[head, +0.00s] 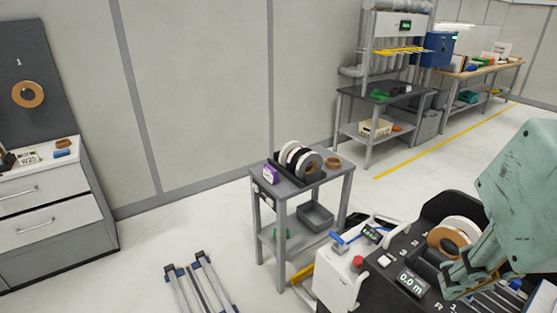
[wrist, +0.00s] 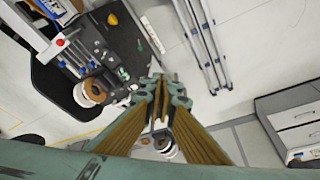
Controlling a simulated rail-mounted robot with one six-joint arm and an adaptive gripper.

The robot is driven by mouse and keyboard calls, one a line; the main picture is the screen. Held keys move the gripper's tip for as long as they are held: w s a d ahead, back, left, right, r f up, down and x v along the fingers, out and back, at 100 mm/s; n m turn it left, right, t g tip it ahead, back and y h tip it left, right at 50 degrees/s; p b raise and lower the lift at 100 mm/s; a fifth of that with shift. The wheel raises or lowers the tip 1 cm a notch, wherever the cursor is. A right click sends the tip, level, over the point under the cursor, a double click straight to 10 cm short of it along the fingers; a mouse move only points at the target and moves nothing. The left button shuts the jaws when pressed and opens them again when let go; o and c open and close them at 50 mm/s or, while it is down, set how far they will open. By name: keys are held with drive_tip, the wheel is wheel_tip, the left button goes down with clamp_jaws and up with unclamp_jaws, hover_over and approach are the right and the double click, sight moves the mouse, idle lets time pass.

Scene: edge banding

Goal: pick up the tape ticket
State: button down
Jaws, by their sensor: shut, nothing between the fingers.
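I cannot make out a tape ticket for certain in either view; it may be hidden or too small to tell. My gripper (head: 458,284) is at the lower right of the head view, in front of the black machine panel. In the wrist view my gripper (wrist: 160,84) points away from the camera with its fingers together, shut and empty. The edge-banding machine (head: 345,283) carries white and brown tape rolls (head: 446,238) and a small display reading 0.0 m. The machine's tape rolls also show at the left of the wrist view (wrist: 88,94).
A grey cart (head: 285,205) holds several tape rolls (head: 299,160) and a purple box (head: 270,174). A drawer cabinet (head: 50,219) stands at the left. Workbenches (head: 386,96) line the back.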

drive_tip(key=c, duration=1)
unclamp_jaws()
drive_tip(key=shift+o, duration=0.2)
drive_tip(key=shift+w, duration=0.1)
